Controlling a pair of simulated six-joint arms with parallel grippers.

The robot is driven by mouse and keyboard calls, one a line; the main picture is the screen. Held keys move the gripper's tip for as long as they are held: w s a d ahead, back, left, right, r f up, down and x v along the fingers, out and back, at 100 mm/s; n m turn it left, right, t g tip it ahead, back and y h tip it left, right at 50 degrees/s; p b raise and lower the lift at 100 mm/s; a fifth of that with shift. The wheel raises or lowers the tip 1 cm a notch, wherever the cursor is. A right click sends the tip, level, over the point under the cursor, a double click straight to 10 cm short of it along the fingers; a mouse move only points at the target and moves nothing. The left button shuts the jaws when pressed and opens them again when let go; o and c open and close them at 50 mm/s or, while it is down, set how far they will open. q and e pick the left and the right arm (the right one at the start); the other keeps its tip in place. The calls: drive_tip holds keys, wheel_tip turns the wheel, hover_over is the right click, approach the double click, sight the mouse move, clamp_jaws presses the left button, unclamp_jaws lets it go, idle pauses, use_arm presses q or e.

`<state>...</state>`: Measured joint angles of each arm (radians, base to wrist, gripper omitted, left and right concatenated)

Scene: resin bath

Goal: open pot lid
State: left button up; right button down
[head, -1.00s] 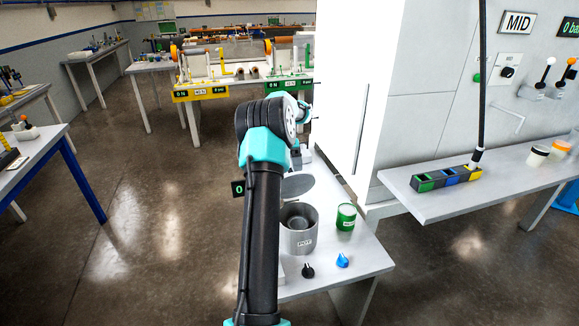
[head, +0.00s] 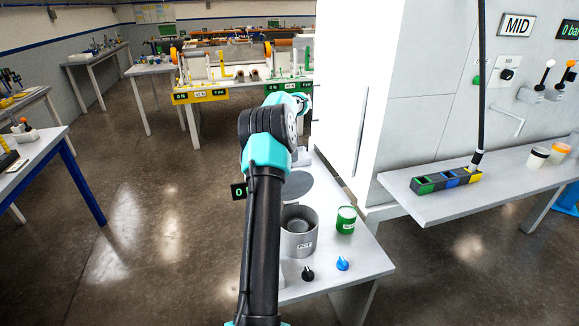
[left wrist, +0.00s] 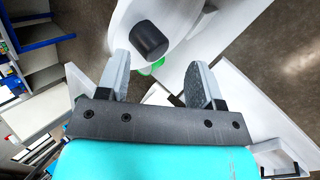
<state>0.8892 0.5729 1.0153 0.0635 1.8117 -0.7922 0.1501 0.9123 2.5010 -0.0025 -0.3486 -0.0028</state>
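The grey pot (head: 301,240), marked POT, stands on the white bench in the head view, partly behind my left arm. Its top is uncovered and its inside shows. A flat grey disc (head: 298,188), which looks like its lid, is just behind it, partly covered by my arm. In the left wrist view a dark cylindrical knob (left wrist: 149,40) juts from a pale round surface (left wrist: 180,20), probably the lid. My left gripper (left wrist: 157,66) is open, with the knob apart from and beyond its fingertips, nearer the left finger. My right gripper is not in view.
A green can (head: 346,219) stands right of the pot. A black knob (head: 308,274) and a blue knob (head: 343,263) are at the bench front. A tall white cabinet (head: 352,90) rises behind on the right. Open floor lies to the left.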

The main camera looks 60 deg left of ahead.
use_arm(q)
drive_tip(key=shift+v, duration=1.65)
drive_tip(key=shift+d+r, duration=0.1)
